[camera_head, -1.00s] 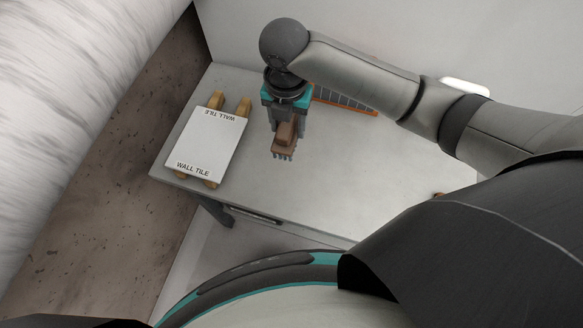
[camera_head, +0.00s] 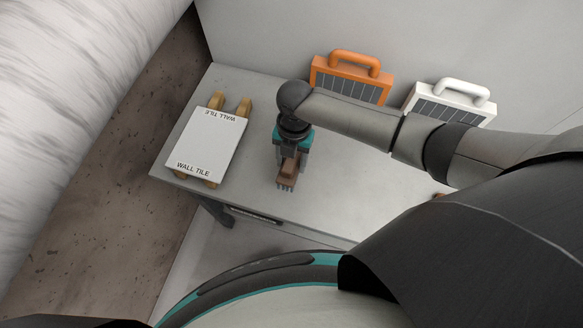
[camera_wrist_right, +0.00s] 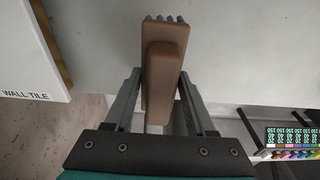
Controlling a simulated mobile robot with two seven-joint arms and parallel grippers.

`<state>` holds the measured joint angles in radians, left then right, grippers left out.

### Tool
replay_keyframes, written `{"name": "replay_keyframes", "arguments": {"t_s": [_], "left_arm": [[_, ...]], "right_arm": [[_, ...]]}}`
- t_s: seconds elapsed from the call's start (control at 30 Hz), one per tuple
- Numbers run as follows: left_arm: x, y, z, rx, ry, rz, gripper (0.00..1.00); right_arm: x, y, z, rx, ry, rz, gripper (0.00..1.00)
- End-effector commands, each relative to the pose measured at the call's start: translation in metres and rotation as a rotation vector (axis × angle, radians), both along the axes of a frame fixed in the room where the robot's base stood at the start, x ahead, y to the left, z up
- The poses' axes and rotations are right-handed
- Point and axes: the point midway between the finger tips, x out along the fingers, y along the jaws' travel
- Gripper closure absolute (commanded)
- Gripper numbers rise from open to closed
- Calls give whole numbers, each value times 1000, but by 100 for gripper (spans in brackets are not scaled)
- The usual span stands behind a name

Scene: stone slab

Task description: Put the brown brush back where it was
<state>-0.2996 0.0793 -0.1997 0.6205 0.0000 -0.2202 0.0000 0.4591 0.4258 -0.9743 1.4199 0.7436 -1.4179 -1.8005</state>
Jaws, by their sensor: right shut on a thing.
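The brown brush (camera_head: 288,172) is held in my right gripper (camera_head: 291,160) above the slab-topped table, to the right of the wall tile. Its grey bristles point toward the front edge of the table. In the right wrist view the brush (camera_wrist_right: 163,75) sits between the two fingers of my right gripper (camera_wrist_right: 160,100), which are shut on it. I cannot tell whether the bristles touch the table top (camera_head: 350,190). My left gripper is not in view.
A white wall tile (camera_head: 207,145) lies on wooden supports at the table's left. An orange-handled case (camera_head: 352,75) and a white-handled one (camera_head: 450,103) stand at the back. A small brown thing (camera_head: 438,195) is partly hidden by my arm. A coloured chart (camera_wrist_right: 292,140) shows in the wrist view.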

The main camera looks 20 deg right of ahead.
Motion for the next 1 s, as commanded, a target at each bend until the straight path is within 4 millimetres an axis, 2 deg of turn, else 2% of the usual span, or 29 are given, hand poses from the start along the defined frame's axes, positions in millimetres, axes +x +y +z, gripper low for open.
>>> {"name": "replay_keyframes", "arguments": {"t_s": [0.17, 0.4, 0.67, 0.7, 0.93, 1.0], "left_arm": [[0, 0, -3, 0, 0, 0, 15], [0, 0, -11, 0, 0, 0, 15], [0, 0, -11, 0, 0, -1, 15], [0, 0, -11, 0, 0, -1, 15], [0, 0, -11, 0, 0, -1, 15], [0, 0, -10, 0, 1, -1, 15]], "right_arm": [[0, 0, -13, 0, 0, -1, 89], [0, 0, -42, -1, -1, 0, 89], [0, 0, -46, 0, -2, 1, 89], [0, 0, -46, 0, -1, 1, 42], [0, 0, -45, -1, -1, 0, 16], [0, 0, -45, 0, -1, 0, 15]]}}
